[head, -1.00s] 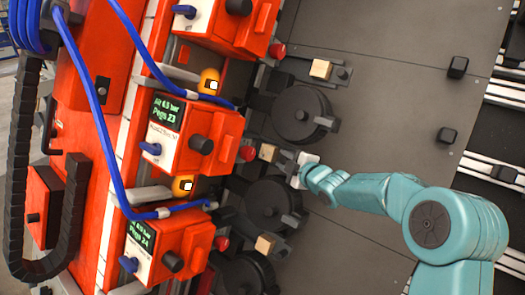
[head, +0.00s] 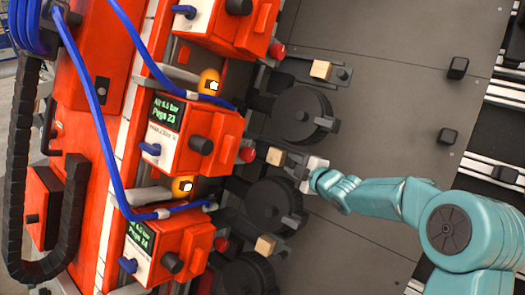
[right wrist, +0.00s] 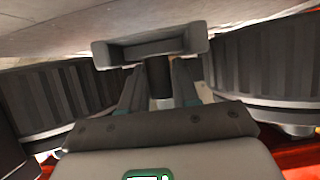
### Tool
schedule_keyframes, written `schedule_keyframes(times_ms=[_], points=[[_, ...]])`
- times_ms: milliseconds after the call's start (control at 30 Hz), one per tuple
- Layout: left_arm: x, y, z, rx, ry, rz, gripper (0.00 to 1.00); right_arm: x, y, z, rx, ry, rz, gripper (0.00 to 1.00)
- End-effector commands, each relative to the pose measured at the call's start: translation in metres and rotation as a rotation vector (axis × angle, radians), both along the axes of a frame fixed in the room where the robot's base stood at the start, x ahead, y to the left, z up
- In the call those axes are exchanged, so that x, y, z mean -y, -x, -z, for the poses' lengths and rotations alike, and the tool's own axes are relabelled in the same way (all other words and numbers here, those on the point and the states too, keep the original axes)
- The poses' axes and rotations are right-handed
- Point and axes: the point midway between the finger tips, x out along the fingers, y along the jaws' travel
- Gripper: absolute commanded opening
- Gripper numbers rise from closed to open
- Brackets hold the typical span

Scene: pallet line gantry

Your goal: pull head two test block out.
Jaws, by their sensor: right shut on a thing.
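The middle test block, a small pale wooden cube (head: 276,155), sits on a dark slide between two black round drums, beside the middle orange head (head: 186,135) with the "Pegs 23" screen. My right gripper (head: 299,168) is just to the right of the cube. In the right wrist view its fingers (right wrist: 157,88) are closed around a dark upright post (right wrist: 157,76) below a grey U-shaped bracket (right wrist: 105,54). I cannot see the cube clearly in that view. The gripper hides the slide's outer end. My left gripper is not in view.
Similar wooden cubes sit on slides above (head: 320,69) and below (head: 265,246). Black drums (head: 301,113) and (head: 268,207) flank the gripper closely. The dark plate (head: 385,110) to the right is mostly clear, with black pegs (head: 457,67). Blue hoses (head: 103,130) cross the orange heads.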

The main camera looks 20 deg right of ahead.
Motion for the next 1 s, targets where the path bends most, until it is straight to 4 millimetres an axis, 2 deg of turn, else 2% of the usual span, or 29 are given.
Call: schedule_keyframes(times_ms=[167,1000], points=[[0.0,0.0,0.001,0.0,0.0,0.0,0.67,0.002,0.003,0.0,0.001,0.0,0.0,0.13],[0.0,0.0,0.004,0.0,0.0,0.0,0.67,0.026,0.043,0.0,0.001,0.0,0.001,0.13]])
